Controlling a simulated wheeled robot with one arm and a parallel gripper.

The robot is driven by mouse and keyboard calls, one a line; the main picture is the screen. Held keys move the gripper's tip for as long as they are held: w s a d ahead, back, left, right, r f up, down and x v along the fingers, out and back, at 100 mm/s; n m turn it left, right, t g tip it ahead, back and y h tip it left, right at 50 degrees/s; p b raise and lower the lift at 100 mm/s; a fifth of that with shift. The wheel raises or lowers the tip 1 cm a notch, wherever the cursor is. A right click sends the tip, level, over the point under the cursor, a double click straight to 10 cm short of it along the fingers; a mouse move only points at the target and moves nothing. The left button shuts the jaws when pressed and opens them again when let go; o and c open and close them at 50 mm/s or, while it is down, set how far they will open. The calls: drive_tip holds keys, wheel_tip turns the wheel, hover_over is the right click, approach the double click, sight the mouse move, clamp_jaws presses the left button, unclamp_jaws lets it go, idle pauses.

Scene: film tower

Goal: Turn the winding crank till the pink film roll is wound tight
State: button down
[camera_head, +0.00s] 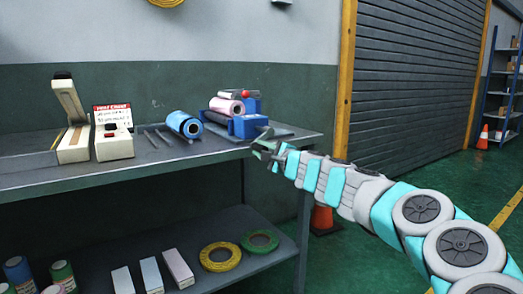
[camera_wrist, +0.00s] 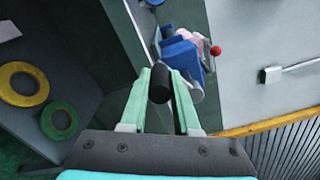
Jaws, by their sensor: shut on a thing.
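The pink film roll (camera_head: 228,106) sits on a blue winder (camera_head: 248,125) at the right end of the bench, with a red ball knob (camera_head: 245,94) beside it. In the wrist view the blue winder (camera_wrist: 180,54) and red knob (camera_wrist: 215,50) show beyond my fingers, with a little of the pink roll (camera_wrist: 204,39). My gripper (camera_head: 263,149) is at the winder's near side, over the bench's front edge. In the wrist view my gripper (camera_wrist: 163,98) is shut on the black crank handle (camera_wrist: 159,86). The crank's arm is mostly hidden.
A blue roll (camera_head: 184,124) lies left of the winder on the bench (camera_head: 70,179). A white box with a red sign (camera_head: 113,140) and a cream device (camera_head: 73,146) stand further left. Tape rolls (camera_head: 221,257) and boxes fill the lower shelf. An orange cone (camera_head: 323,218) stands right of the bench.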

drive_tip(key=c, duration=0.7)
unclamp_jaws()
drive_tip(key=shift+o, duration=0.2)
drive_tip(key=shift+d, duration=0.1)
drive_tip(key=v, duration=0.7)
drive_tip(key=shift+s+d, duration=0.15)
drive_tip(key=shift+s, duration=0.15)
